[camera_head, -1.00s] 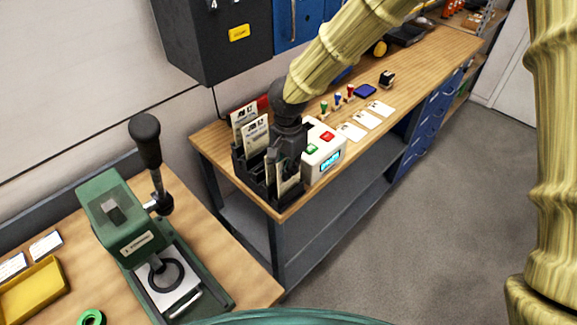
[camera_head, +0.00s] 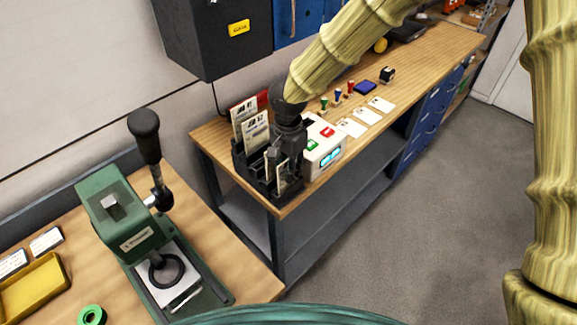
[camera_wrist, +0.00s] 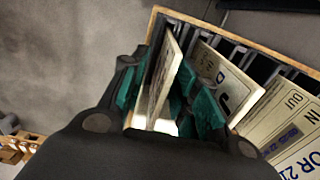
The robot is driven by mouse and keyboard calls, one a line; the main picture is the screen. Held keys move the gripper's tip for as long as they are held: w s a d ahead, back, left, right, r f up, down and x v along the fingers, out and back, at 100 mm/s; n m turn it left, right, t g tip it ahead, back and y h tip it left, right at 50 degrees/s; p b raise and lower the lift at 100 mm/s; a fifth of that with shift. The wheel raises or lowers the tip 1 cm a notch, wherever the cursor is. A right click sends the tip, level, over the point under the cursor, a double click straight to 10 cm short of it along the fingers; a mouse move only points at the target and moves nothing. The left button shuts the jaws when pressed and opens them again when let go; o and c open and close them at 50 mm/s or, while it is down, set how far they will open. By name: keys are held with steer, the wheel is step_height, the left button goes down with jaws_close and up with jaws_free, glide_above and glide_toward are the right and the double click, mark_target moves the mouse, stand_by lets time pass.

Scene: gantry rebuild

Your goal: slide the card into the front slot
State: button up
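The card (camera_wrist: 163,82) stands between my gripper's teal-padded fingers in the wrist view, its printed face seen at a steep angle. My gripper (camera_wrist: 160,88) points down and appears closed on the card, with pads close on both sides. In the head view my gripper (camera_head: 275,165) is at the front end of the dark slotted rack (camera_head: 264,190), and part of the card (camera_head: 283,176) shows low in that front section. How deep its lower edge sits is hidden by the fingers and rack walls.
Other cards (camera_head: 255,132) stand in the rear slots; in the wrist view one (camera_wrist: 222,80) is just right of my fingers. A green press (camera_head: 130,230) is at left.

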step_height(320, 180, up, 12)
steer(key=shift+r, duration=0.1)
stand_by(0.5)
stand_by(0.7)
